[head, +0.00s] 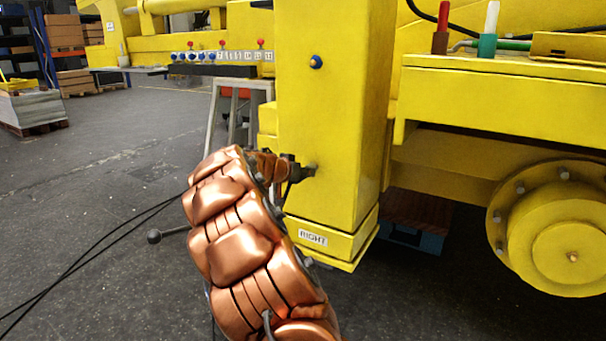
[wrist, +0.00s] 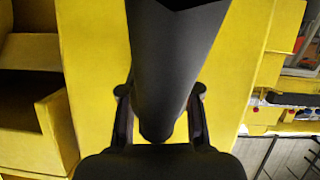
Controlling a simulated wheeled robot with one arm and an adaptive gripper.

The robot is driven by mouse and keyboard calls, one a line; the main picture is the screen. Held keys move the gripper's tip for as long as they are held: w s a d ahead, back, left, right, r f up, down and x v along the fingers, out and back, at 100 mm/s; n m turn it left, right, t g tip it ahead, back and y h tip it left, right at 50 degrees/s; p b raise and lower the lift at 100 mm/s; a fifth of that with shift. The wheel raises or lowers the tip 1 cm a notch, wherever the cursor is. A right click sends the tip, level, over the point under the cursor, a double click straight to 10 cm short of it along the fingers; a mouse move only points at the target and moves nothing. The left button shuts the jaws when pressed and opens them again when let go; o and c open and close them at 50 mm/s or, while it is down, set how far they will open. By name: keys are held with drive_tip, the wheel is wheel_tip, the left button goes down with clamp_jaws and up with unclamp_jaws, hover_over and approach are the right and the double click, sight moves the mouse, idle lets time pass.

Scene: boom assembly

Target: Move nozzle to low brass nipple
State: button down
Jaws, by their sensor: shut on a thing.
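My gripper (head: 292,168) is at the lower part of the yellow column, close to its front face. In the wrist view, its two fingers (wrist: 160,92) are shut on the dark grey, tube-like nozzle (wrist: 172,62). The nozzle runs away from the palm toward the yellow surface. In the head view, its dark end seems to meet the column face, but I cannot tell if it touches. No brass nipple shows clearly at that spot; the gripper and nozzle cover it. A small brass-coloured tip (head: 573,257) shows on the yellow wheel hub at the right.
The yellow column (head: 335,120) bears a blue fitting (head: 316,62) higher up and a RIGHT label (head: 313,239) below. A yellow hub (head: 555,228) bulges at the right. The left floor is open.

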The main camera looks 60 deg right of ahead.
drive_tip(key=shift+d, duration=0.1)
drive_tip(key=c, duration=0.7)
unclamp_jaws()
drive_tip(key=v, duration=1.2)
drive_tip(key=shift+r, duration=0.1)
